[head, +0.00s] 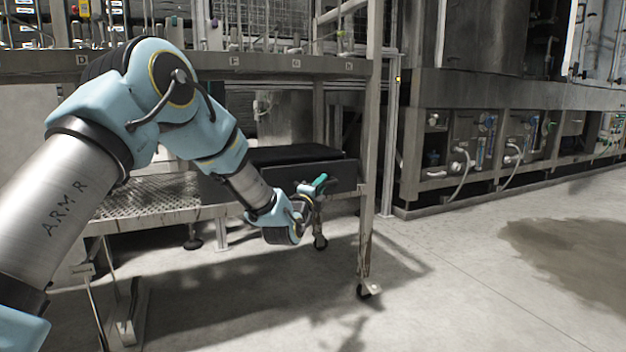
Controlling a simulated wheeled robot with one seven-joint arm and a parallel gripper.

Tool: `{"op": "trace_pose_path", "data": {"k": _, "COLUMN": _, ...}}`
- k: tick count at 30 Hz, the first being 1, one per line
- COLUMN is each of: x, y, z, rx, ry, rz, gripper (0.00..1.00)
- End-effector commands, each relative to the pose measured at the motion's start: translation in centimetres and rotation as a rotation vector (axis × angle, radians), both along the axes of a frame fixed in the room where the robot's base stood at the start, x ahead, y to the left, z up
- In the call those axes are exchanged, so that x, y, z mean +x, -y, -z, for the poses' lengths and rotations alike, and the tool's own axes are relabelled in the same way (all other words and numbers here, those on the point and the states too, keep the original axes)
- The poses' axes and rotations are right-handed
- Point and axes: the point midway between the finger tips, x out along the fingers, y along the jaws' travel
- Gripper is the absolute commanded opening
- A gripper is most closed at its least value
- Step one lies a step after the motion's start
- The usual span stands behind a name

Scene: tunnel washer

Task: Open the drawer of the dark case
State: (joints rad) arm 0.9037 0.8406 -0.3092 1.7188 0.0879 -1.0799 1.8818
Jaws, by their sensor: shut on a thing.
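The dark case (290,154) sits on a metal shelf of the wheeled rack in the head view, right of my forearm. Its black top and grey front face (338,178) show, while my wrist hides the left part of the front. My gripper (318,186) is at the front of the case, with a small teal-green piece at its fingertips. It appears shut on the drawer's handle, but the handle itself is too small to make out. I cannot tell whether the drawer stands out from the case.
The perforated metal shelf (150,199) extends left of the case. A rack post (371,150) with a caster stands close right of my gripper. The upper shelf (290,66) runs above. Washer machinery (490,140) lines the right; the floor (450,290) in front is clear.

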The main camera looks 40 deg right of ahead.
Motion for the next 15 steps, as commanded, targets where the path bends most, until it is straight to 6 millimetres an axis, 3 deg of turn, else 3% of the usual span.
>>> {"op": "trace_pose_path", "data": {"k": 1, "x": -2.1, "y": -0.3, "z": 0.0, "rx": 0.004, "ry": 0.0, "rz": 0.013, "gripper": 0.0}}
{"op": "trace_pose_path", "data": {"k": 6, "x": -5.9, "y": -2.0, "z": 0.0, "rx": 0.004, "ry": 0.0, "rz": 0.01, "gripper": 0.0}}
{"op": "trace_pose_path", "data": {"k": 10, "x": -7.4, "y": -2.7, "z": 0.1, "rx": 0.003, "ry": 0.0, "rz": 0.008, "gripper": 0.0}}
{"op": "trace_pose_path", "data": {"k": 15, "x": -7.7, "y": -2.9, "z": 0.1, "rx": 0.001, "ry": 0.0, "rz": 0.005, "gripper": 0.0}}
